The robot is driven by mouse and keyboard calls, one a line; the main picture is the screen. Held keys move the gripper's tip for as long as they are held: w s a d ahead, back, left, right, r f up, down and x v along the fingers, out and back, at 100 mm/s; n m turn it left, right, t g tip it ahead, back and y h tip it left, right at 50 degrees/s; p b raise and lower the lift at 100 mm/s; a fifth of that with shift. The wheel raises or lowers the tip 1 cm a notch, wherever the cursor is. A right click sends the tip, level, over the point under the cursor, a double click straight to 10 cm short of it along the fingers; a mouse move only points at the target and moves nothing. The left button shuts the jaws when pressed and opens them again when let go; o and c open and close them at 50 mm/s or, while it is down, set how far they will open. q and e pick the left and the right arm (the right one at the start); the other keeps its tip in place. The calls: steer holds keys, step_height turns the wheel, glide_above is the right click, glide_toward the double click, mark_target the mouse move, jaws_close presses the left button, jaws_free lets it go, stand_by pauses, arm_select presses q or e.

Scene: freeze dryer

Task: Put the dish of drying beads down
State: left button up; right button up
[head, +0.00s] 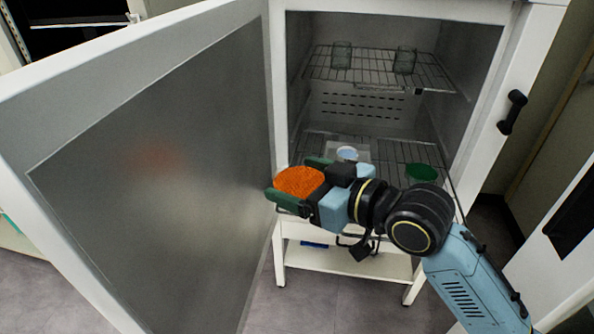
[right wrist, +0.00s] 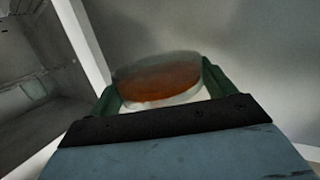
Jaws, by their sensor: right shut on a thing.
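The dish of drying beads (head: 299,181) is a round clear dish filled with orange beads. My right gripper (head: 292,186) is shut on it and holds it in the air in front of the open freeze dryer cabinet, near the inner side of the door. The dish also shows between the green fingers in the right wrist view (right wrist: 158,80), where it looks roughly level. My left gripper is not in view.
The cabinet door (head: 160,150) stands open at the left. The upper wire shelf (head: 375,72) holds two glass jars. The lower wire shelf (head: 385,150) holds a white-blue round item (head: 347,153) and a green round item (head: 421,173). A low white stand shelf (head: 345,262) is below.

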steer(key=shift+s+d+f+n+g+y, duration=0.1)
steer(key=shift+d+f+n+g+y, duration=0.1)
steer(key=shift+f+n+g+y, duration=0.35)
steer(key=shift+s+d+f+n+g+y, duration=0.1)
steer(key=shift+d+n+g+y, duration=0.15)
steer(key=shift+n+g, duration=0.5)
steer(key=shift+s+d+f+n+g+y, duration=0.15)
steer(key=shift+f+n+g+y, duration=0.25)
steer(key=shift+g, duration=0.4)
steer(key=shift+s+d+f+n+g+y, duration=0.1)
steer(key=shift+d+f+n+g+y, duration=0.2)
steer(key=shift+n+g, duration=0.45)
steer(key=shift+s+d+f+n+g+y, duration=0.1)
steer(key=shift+f+n+g+y, duration=0.2)
steer(key=shift+n+g, duration=0.5)
steer(key=shift+s+d+f+n+g+y, duration=0.15)
steer(key=shift+f+n+g, duration=0.3)
steer(key=shift+g, duration=0.6)
